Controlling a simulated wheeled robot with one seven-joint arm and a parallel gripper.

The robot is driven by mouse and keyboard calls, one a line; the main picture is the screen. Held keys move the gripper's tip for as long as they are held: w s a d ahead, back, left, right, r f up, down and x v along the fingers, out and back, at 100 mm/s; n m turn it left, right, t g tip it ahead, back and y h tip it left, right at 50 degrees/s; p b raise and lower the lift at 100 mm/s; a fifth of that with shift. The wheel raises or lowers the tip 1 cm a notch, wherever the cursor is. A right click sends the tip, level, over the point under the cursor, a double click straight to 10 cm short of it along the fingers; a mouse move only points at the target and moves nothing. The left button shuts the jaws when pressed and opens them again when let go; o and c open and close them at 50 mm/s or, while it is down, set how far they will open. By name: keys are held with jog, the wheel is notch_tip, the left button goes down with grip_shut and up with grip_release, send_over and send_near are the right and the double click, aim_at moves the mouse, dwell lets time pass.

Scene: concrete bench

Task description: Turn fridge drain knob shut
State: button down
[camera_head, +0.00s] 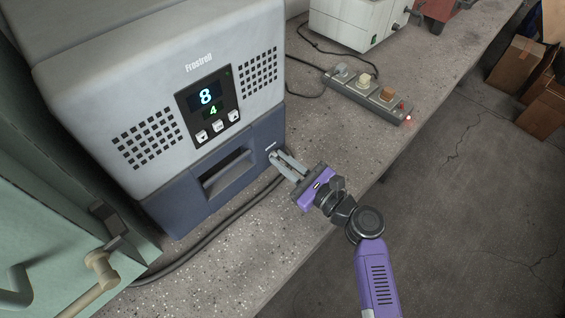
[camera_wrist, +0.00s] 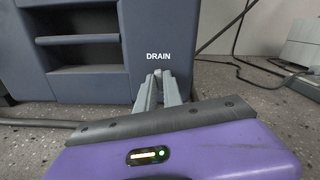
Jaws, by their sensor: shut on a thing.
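The fridge (camera_head: 160,100) is a white and blue-grey box marked Frostrell, standing on the concrete bench. Its display reads 8 and 4. The drain knob (camera_wrist: 157,73) is a small light piece below the DRAIN label on the blue lower front, right of the recessed handle. It is mostly hidden between the fingers, and its turned angle cannot be told. My gripper (camera_head: 276,157) reaches the lower right of the fridge front, its two grey fingers shut on the knob. In the wrist view the fingertips (camera_wrist: 158,78) meet at the knob just under the label.
A power strip (camera_head: 368,95) with plugs and a red light lies on the bench behind my gripper. A white device (camera_head: 355,22) stands farther back. A dark hose (camera_head: 215,236) runs along the bench in front of the fridge. A green cabinet (camera_head: 60,240) is at left.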

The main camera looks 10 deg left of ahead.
jog(key=n+b, duration=0.2)
jog(key=n, duration=0.1)
jog(key=n+b, duration=0.1)
jog(key=shift+s+f+n, duration=0.1)
jog(key=shift+f+n, duration=0.15)
jog(key=shift+n, duration=0.05)
jog(key=n+b, duration=0.3)
jog(key=shift+n, duration=0.4)
jog(key=n+b, duration=0.3)
jog(key=n, duration=0.1)
jog(key=shift+f+b, duration=0.1)
jog(key=shift+b, duration=0.2)
jog(key=shift+n+b, duration=1)
jog(key=shift+n, duration=0.5)
jog(key=c, duration=1.5)
grip_release()
jog(key=shift+s, duration=0.1)
